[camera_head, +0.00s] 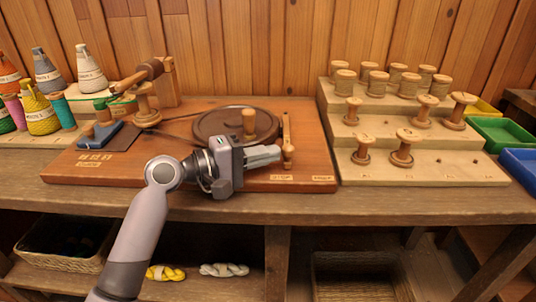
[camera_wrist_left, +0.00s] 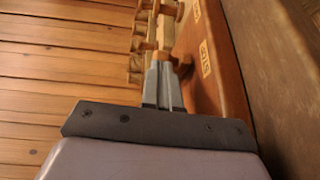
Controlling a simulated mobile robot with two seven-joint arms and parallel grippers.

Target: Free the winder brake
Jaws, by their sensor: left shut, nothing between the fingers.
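The winder is a reddish wooden board (camera_head: 110,165) on the bench, with a large dark wheel (camera_head: 215,124) that has an upright wooden knob (camera_head: 249,122). The brake looks like the slim upright wooden lever (camera_head: 287,135) right of the wheel. My left gripper (camera_head: 279,152) is shut and empty, pointing right, with its tips at the lever's lower part. In the left wrist view the shut fingers (camera_wrist_left: 162,68) point at a wooden post, probably the lever (camera_wrist_left: 166,32). I cannot tell whether they touch. My right gripper is not in view.
A stepped wooden rack (camera_head: 430,172) with several spools stands just right of the board. Thread cones (camera_head: 88,72) stand at the left. Green (camera_head: 503,130) and blue (camera_head: 520,160) bins sit at the far right.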

